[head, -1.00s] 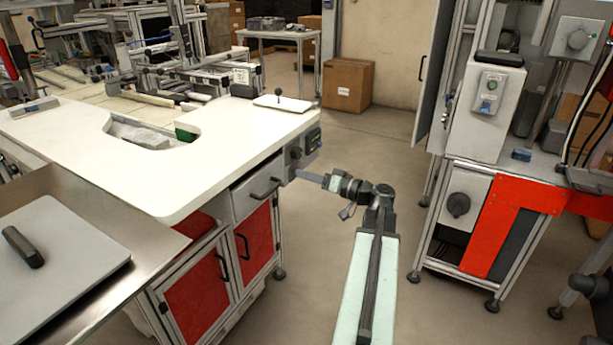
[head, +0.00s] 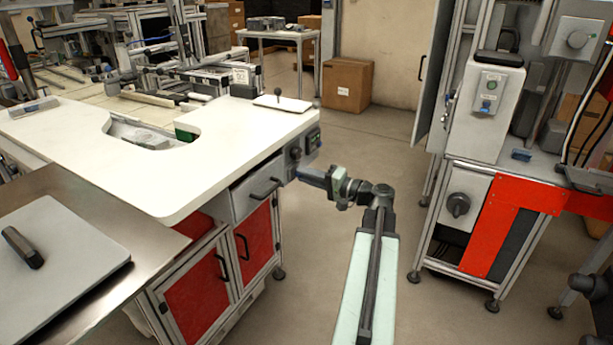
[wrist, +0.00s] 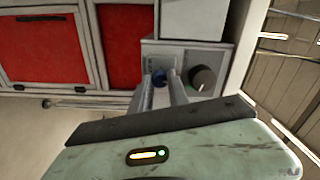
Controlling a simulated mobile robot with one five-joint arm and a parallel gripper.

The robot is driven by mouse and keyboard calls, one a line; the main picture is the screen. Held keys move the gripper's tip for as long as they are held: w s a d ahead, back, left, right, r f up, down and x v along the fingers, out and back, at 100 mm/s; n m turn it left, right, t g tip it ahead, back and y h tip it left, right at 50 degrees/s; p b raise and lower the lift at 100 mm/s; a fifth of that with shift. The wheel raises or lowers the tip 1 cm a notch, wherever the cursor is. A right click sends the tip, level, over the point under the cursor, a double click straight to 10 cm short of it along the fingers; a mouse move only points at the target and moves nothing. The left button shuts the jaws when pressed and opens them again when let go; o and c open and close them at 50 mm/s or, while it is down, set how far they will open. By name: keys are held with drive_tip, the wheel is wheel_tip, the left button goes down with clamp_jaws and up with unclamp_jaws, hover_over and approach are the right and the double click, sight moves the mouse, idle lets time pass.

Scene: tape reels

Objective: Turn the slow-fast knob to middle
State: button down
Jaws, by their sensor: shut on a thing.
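The black knob also shows in the head view (head: 295,153). My gripper (wrist: 161,83) is shut on the blue knob, with one finger on either side of it. In the head view my gripper (head: 305,172) reaches the panel's lower part and hides the blue knob. The knob markings are too small to read.
The white table (head: 230,150) has a drawer with a dark handle (head: 265,187) and red doors (head: 255,240) below, left of my gripper. A machine with a red panel (head: 512,225) stands to the right. Open floor lies between them.

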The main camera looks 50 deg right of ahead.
drive_tip(key=shift+m, duration=0.4)
drive_tip(key=c, duration=1.3)
unclamp_jaws()
drive_tip(key=shift+s, duration=0.1)
drive_tip(key=v, duration=0.7)
drive_tip(key=shift+s+d, duration=0.1)
drive_tip(key=shift+s, duration=0.25)
